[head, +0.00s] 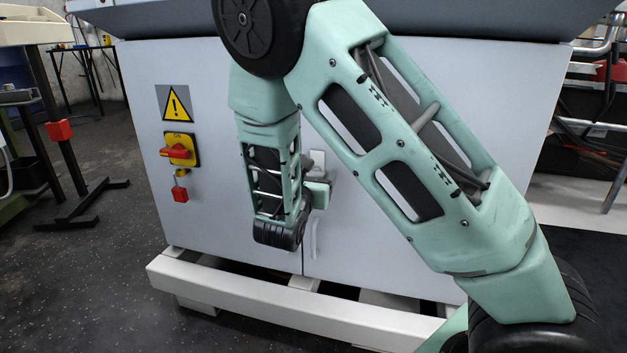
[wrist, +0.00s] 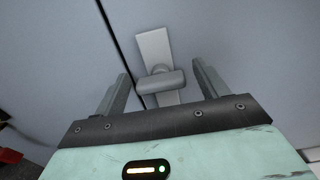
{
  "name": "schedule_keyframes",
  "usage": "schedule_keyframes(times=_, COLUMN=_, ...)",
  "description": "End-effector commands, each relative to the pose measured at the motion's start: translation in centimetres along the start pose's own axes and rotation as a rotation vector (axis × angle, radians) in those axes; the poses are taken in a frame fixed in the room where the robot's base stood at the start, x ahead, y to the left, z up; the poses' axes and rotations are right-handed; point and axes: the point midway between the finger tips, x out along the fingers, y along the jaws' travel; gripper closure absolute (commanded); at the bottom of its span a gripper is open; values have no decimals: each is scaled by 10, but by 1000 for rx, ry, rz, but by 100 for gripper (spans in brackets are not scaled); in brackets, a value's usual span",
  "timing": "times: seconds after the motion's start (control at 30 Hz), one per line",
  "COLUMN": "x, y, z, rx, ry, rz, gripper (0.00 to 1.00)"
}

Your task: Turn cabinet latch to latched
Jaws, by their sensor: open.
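The cabinet latch (wrist: 160,83) is a grey handle on a lighter upright plate (wrist: 153,46), beside the dark seam between the cabinet doors. In the wrist view its bar lies roughly crosswise to the plate. My gripper (wrist: 158,82) is open, with one finger on each side of the latch bar. I see gaps between the fingers and the bar, and cannot tell how deep the fingers reach. In the head view my arm hides most of the latch, and my gripper (head: 322,185) shows only in part. The latch's plate top (head: 317,158) shows above it.
The grey cabinet (head: 210,80) stands on a pale base beam (head: 270,308) that juts out in front. A red rotary switch (head: 178,151) on a yellow plate and a warning sign (head: 175,103) are on the left door. The floor at left is clear near the cabinet.

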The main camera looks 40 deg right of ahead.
Motion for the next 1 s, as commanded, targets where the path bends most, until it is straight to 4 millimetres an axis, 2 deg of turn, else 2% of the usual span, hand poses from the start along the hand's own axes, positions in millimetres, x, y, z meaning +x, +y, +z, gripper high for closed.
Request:
schedule_keyframes(times=0.37, x=5, y=0, z=0, rx=0, ry=0, rz=0, gripper=27)
schedule_keyframes(times=0.5, x=5, y=0, z=0, rx=0, ry=0, rz=0, gripper=66)
schedule_keyframes(times=0.53, x=5, y=0, z=0, rx=0, ry=0, rz=0, gripper=72)
schedule_keyframes(times=0.77, x=5, y=0, z=1, rx=-10, ry=0, rz=0, gripper=72)
schedule_keyframes(times=1.0, x=5, y=0, z=5, rx=-94, ry=1, rz=1, gripper=72)
